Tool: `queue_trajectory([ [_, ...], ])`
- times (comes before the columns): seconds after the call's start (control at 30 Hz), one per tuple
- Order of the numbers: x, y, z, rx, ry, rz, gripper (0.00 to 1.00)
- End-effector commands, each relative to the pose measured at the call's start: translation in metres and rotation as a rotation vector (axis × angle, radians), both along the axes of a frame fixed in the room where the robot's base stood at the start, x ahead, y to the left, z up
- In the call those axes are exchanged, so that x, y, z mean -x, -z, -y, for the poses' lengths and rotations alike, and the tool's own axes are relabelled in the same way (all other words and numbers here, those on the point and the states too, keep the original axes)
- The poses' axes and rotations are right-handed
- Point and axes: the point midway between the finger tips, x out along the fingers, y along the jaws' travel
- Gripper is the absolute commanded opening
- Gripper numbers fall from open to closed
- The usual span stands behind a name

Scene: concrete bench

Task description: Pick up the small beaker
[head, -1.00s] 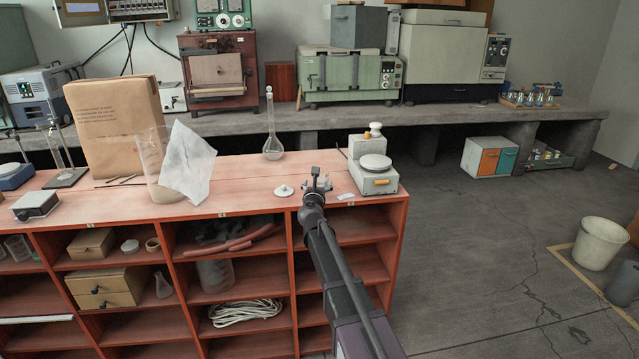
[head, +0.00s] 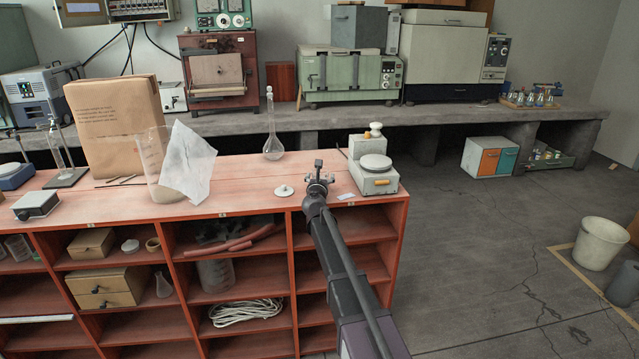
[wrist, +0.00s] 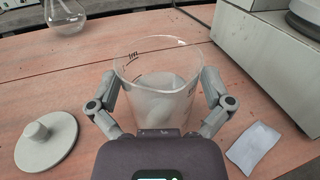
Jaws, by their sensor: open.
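The small clear beaker (wrist: 165,100) stands upright on the red bench top in the wrist view, with dark graduation marks near its rim. My gripper (wrist: 160,80) is open, with one finger on each side of the beaker. Whether either finger touches the glass I cannot tell. The palm hides the beaker's lower near part. In the head view my gripper (head: 318,175) is over the bench top, left of the balance, and I cannot make out the beaker there.
A white knobbed lid (wrist: 46,143) lies left of the gripper, and a paper slip (wrist: 254,145) lies to the right. The balance (head: 374,177) stands close on the right. A round flask (head: 273,145) stands behind. A larger beaker (head: 154,165) with a white sheet (head: 188,162) is farther left.

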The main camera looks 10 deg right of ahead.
Motion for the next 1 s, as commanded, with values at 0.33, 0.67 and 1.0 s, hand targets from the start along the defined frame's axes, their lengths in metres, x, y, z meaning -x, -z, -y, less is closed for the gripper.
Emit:
queue_trajectory([
  [0.33, 0.0005, 0.0, -0.0001, 0.0, 0.0, 0.0, 1.0],
  [0.67, 0.0005, 0.0, -0.0001, 0.0, 0.0, 0.0, 0.47],
  [1.0, 0.0005, -0.0002, -0.0002, 0.0, 0.0, 0.0, 0.26],
])
